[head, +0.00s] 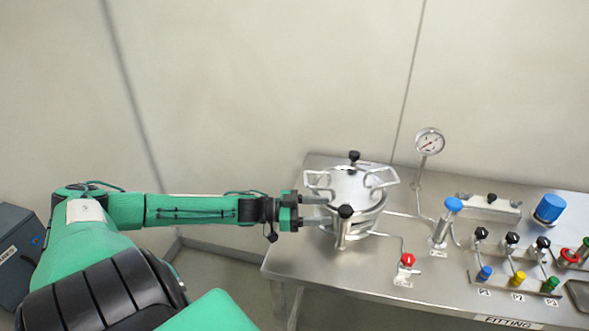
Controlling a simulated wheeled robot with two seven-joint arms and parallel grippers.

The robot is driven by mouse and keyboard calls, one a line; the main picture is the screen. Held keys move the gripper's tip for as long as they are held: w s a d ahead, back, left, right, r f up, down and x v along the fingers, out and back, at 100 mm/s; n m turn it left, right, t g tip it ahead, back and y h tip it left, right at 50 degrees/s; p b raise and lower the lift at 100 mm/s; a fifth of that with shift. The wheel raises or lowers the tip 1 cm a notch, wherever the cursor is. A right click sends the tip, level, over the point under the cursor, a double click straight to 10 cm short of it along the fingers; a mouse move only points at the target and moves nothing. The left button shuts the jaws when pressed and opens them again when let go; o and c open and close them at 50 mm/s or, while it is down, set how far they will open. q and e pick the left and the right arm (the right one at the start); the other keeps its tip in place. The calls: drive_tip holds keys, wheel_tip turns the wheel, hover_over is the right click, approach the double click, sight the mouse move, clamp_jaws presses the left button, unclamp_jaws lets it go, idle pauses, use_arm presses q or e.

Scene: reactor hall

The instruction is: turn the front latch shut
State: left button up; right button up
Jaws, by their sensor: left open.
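A round steel vessel (366,222) with a shiny lid (352,183) and two wire handles stands at the left end of the steel bench. The front latch (345,212) has a black knob and sits on the near side of the lid rim, above an upright steel post. Another black-knobbed latch (354,157) is on the far side. My left gripper (325,211) is open, its fingers pointing right, at the vessel's left side close to the front latch. I cannot tell whether the fingers touch anything. My right gripper is not in view.
On the bench (300,254) stand a red-knobbed valve (407,262), a blue-capped valve (445,225), a pressure gauge (429,142) and a blue cylinder (549,209). Several small coloured fittings stand at the right. Thin pipes run behind the red valve. The bench's front left corner is clear.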

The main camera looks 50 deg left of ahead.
use_arm(q)
drive_tip(key=v, duration=0.6)
drive_tip(key=shift+s+a, duration=0.25)
drive_tip(key=shift+r, duration=0.1)
idle(0.6)
